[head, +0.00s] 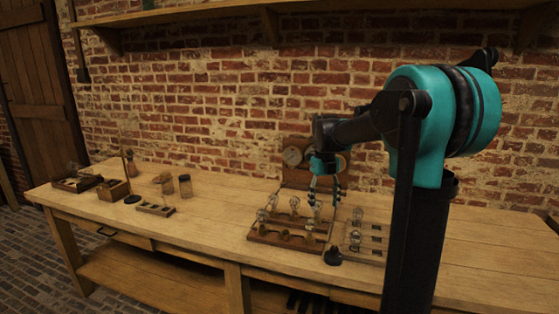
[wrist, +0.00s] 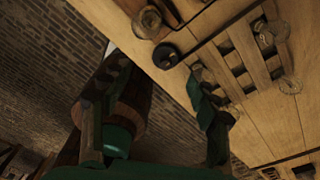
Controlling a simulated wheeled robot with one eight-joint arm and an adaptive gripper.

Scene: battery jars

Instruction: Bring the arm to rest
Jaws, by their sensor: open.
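My arm rises at the right of the head view, with its teal and black joints over the bench. My gripper (head: 325,195) hangs down above the wooden rack of glass jars (head: 262,239). In the wrist view my gripper (wrist: 155,75) has its two fingers spread wide apart, and I see nothing held between them. A dark brown rounded shape beside the left finger is too dim to identify.
A slotted wooden rack (head: 372,257) and a black knob-like piece (head: 333,257) sit near the bench (head: 215,222) front edge. A gauge (head: 292,156) stands behind. The bench middle is clear.

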